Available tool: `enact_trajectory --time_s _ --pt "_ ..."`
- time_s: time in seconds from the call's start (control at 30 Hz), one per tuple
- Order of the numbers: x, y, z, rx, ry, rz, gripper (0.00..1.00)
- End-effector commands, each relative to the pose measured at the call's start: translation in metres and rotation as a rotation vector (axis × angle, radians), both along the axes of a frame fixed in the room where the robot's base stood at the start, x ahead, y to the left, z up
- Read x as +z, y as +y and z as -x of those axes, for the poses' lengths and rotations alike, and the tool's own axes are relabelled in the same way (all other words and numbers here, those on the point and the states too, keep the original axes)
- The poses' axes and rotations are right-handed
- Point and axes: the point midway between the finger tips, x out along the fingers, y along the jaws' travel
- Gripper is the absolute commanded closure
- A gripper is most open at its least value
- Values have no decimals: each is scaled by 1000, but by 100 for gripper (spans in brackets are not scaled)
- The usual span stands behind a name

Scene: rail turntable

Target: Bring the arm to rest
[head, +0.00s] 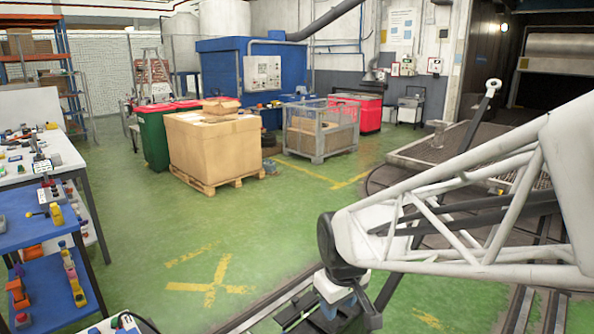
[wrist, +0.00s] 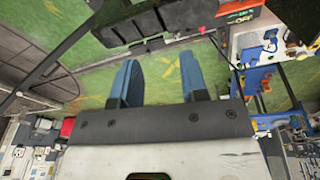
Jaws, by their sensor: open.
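My arm, a white lattice link (head: 460,215) with a dark joint, reaches in from the right in the head view. My gripper (wrist: 159,82) shows in the wrist view as two blue fingers set apart, open, with only green floor seen between them. In the head view my gripper (head: 342,300) hangs below the dark joint, above the dark rails near the bottom edge. Its fingertips are hard to make out there. I see nothing held.
A white workbench (head: 50,160) and blue shelf (head: 45,270) with small parts stand at left. A large cardboard box (head: 215,150) on a pallet and a grey mesh cage (head: 318,142) stand farther back. Green floor (head: 150,225) is clear between. A lever (head: 484,105) rises behind my arm.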

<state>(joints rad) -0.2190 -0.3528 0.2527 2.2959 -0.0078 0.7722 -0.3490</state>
Motion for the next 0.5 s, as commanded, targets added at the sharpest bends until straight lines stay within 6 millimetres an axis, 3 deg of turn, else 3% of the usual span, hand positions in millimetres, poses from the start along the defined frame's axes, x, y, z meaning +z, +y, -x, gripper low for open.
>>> enact_trajectory --time_s 0.2,0.5 --pt "28 -40 44 -177 -19 -23 60" --pt "50 -82 109 -415 -40 -55 60"
